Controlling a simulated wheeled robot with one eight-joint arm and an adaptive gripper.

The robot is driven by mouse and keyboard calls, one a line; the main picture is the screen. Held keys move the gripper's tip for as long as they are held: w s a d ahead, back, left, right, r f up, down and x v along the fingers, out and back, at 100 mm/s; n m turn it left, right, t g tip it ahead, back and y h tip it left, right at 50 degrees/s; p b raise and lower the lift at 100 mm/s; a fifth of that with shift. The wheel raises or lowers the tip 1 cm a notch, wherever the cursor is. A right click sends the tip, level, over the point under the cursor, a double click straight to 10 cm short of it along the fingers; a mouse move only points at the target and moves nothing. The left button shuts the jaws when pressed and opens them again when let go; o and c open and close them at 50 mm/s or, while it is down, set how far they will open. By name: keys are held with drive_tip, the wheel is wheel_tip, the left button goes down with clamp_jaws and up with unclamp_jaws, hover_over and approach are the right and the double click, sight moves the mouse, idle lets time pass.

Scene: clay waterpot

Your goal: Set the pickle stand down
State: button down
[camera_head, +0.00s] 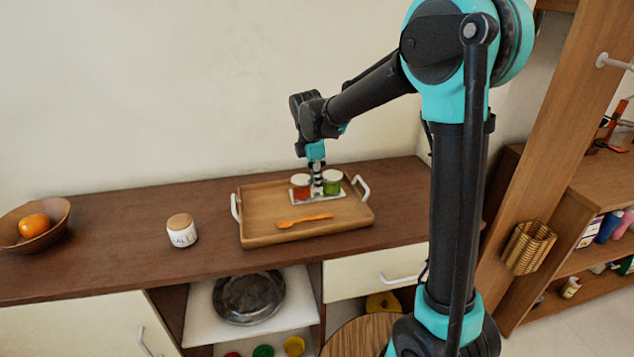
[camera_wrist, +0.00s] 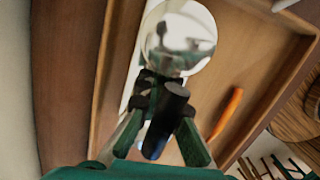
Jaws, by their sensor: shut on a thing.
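The pickle stand (camera_head: 318,196) is a small white holder with a red jar (camera_head: 301,188) and a green jar (camera_head: 332,184), both with white lids. It is over the back right part of the wooden tray (camera_head: 260,231); I cannot tell whether it touches the tray floor. My gripper (camera_head: 317,178) points down between the two jars, shut on the stand's middle handle. In the wrist view my gripper (camera_wrist: 165,135) is closed around a dark upright piece, with one round jar lid (camera_wrist: 180,30) beyond it. The other jar is hidden there.
An orange spoon (camera_head: 305,221) lies in the tray in front of the stand. White handles (camera_head: 361,187) rise at the tray's ends. A white jar with a brown lid (camera_head: 181,231) and a wooden bowl (camera_head: 14,241) with an orange fruit stand to the left on the counter.

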drive_tip(key=c, duration=1.7)
unclamp_jaws()
drive_tip(key=r, duration=0.4)
drive_tip(key=a+r, duration=0.1)
drive_tip(key=r, duration=0.7)
drive_tip(key=shift+s+a+r, duration=0.1)
drive_tip(key=shift+s+a, duration=0.1)
drive_tip(key=shift+s, duration=0.1)
